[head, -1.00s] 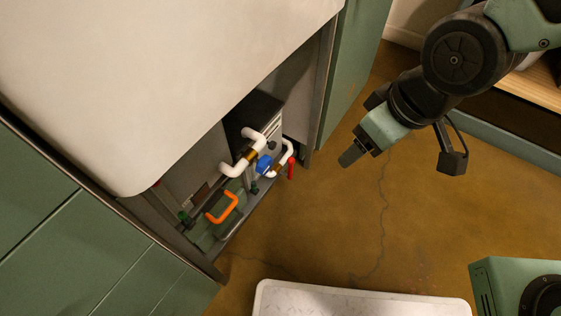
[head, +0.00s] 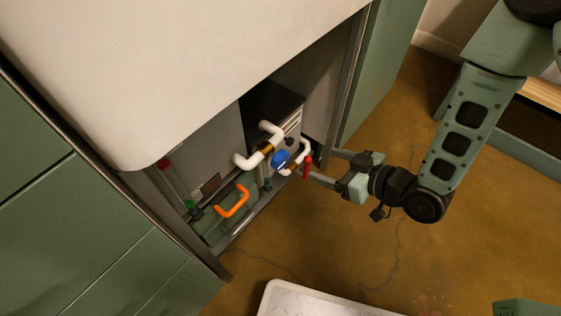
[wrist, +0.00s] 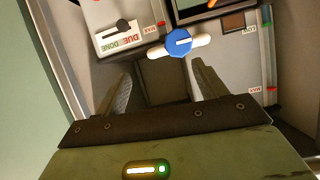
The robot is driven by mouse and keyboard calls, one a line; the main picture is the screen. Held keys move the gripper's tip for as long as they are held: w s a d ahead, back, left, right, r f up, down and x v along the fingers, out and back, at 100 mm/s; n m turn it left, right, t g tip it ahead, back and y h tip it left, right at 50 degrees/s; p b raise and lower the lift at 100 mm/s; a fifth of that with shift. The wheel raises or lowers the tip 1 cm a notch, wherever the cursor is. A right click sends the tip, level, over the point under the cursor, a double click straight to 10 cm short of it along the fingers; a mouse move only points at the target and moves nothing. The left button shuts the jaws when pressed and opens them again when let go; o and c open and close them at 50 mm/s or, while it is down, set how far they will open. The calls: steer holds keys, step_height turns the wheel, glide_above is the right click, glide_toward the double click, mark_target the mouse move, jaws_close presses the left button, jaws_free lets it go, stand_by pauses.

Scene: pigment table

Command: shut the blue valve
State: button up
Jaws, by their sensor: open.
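The blue valve (head: 281,159) sits on white piping inside the open cabinet under the counter. In the wrist view its blue knob (wrist: 179,42) is ahead of the fingertips, with a white pipe stub on each side. My gripper (head: 321,166) is open at the right side of the cabinet opening, its fingers pointing left toward the pipes. I see no contact with the valve.
A red handle (head: 307,167) stands close to my lower finger. An orange handle (head: 233,202) and a green fitting (head: 192,207) are left of the valve. A grey box (head: 270,108) stands behind the pipes. A white-topped surface (head: 310,301) is at the bottom; open floor lies between.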

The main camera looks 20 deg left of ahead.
mark_target(284, 162)
steer(key=s+d+f+m+t+y+b, duration=0.1)
steer(key=s+d+f+m+t+y, duration=0.1)
steer(key=s+d+f+y, duration=0.25)
steer(key=b+x, duration=0.2)
steer(key=x, duration=0.4)
steer(key=b+x, duration=0.2)
steer(key=x, duration=0.4)
steer(key=s+b+x, duration=0.1)
steer(key=b+x, duration=0.1)
steer(key=x, duration=0.4)
steer(key=shift+a+f+b, duration=0.2)
steer(key=shift+b, duration=0.1)
steer(key=c, duration=1)
